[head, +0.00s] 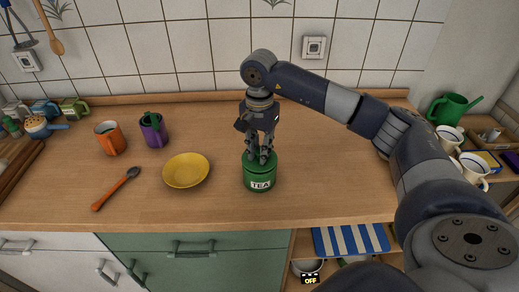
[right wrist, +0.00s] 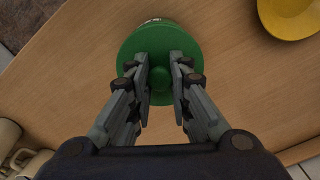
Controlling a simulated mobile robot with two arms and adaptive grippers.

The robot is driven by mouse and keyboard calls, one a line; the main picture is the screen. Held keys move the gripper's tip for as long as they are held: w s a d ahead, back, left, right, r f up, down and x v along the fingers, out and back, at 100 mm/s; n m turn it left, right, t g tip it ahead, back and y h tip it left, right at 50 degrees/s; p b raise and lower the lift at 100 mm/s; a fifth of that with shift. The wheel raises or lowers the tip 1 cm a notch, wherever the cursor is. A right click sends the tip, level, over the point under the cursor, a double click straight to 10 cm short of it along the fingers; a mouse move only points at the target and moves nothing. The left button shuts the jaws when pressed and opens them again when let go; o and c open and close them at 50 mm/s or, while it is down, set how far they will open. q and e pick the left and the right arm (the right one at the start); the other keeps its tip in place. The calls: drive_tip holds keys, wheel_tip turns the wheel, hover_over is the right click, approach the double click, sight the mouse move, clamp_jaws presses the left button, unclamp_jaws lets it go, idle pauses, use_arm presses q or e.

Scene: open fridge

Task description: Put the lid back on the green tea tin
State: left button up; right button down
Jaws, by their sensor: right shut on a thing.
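The green tea tin (head: 260,184), with a white TEA label, stands upright on the wooden counter near its front edge. Its green lid (head: 249,160) is at the top of the tin, and looks level; whether it is fully seated I cannot tell. My right gripper (head: 262,158) points straight down from above, its fingers shut on the lid's knob. In the right wrist view the round lid (right wrist: 158,42) fills the space around the fingers (right wrist: 162,72) and hides nearly all of the tin. My left gripper is not in view.
A yellow plate (head: 186,171) lies left of the tin. Further left are a purple cup (head: 153,132), an orange mug (head: 111,138) and an orange-handled spoon (head: 114,190). A green watering can (head: 450,108) and mugs stand at right. The counter behind the tin is clear.

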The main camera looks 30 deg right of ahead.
drive_tip(key=shift+f+b, duration=0.2)
drive_tip(key=shift+b, duration=0.25)
idle(1.1)
idle(0.4)
drive_tip(key=c, duration=0.9)
unclamp_jaws()
drive_tip(key=shift+r, duration=0.15)
drive_tip(key=shift+r+p, duration=2.15)
drive_tip(key=shift+r, duration=1.25)
clamp_jaws()
